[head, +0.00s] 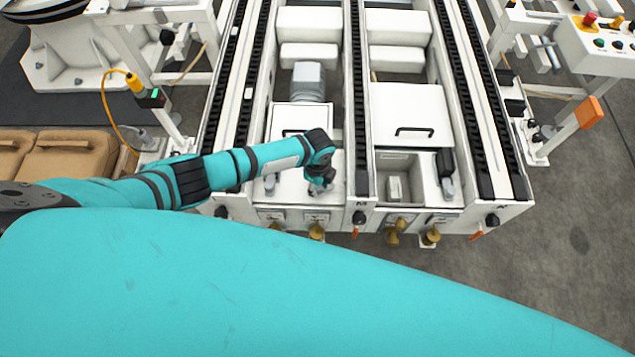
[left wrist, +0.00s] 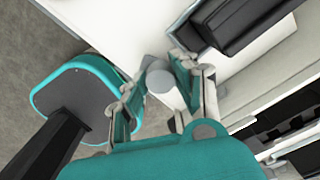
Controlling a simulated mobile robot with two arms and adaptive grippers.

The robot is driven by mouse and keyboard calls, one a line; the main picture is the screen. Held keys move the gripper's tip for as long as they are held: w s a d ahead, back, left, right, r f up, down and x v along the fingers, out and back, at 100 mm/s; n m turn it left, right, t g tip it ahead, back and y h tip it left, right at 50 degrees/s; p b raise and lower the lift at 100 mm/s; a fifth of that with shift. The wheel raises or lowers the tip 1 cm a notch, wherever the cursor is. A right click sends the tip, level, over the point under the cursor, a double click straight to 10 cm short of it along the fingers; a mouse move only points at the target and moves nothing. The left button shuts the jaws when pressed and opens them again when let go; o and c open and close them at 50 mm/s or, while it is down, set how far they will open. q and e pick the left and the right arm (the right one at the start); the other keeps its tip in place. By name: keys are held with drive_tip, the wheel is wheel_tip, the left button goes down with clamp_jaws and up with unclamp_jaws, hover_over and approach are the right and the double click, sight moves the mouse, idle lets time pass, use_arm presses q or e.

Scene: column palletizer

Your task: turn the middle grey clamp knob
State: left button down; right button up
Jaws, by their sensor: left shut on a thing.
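The middle grey clamp knob (left wrist: 160,82) is a light grey cylinder that shows between the two fingers of my left gripper (left wrist: 155,95) in the left wrist view. The gripper is shut on it, with one finger on each side. In the head view my left gripper (head: 320,188) points down at the front of the left conveyor bay, and its fingers mostly hide the middle knob there. Another grey knob (head: 270,184) stands to its left, and a third grey knob (head: 447,187) stands in the right bay. My right gripper is not in view.
Black conveyor rails (head: 357,110) run along both bays. A white lid with a black handle (head: 414,130) lies in the right bay, beside an open compartment (head: 412,165). Brass fittings (head: 393,232) stick out at the front. Brown boxes (head: 70,155) are at the left.

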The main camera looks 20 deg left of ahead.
use_arm(q)
drive_tip(key=n+p, duration=0.1)
drive_tip(key=n, duration=0.2)
drive_tip(key=shift+r+n, duration=0.1)
drive_tip(key=shift+n, duration=0.3)
drive_tip(key=n+p, duration=0.1)
drive_tip(key=n, duration=0.2)
drive_tip(key=shift+n+p, duration=0.3)
drive_tip(key=shift+p, duration=0.05)
drive_tip(key=n+p, duration=0.1)
drive_tip(key=n, duration=0.4)
drive_tip(key=shift+n+p, duration=0.3)
drive_tip(key=shift+p, duration=0.05)
drive_tip(key=shift+w+n, duration=0.1)
drive_tip(key=shift+n, duration=0.2)
drive_tip(key=c, duration=1)
unclamp_jaws()
wheel_tip(320, 180, up, 12)
drive_tip(key=shift+f, duration=0.1)
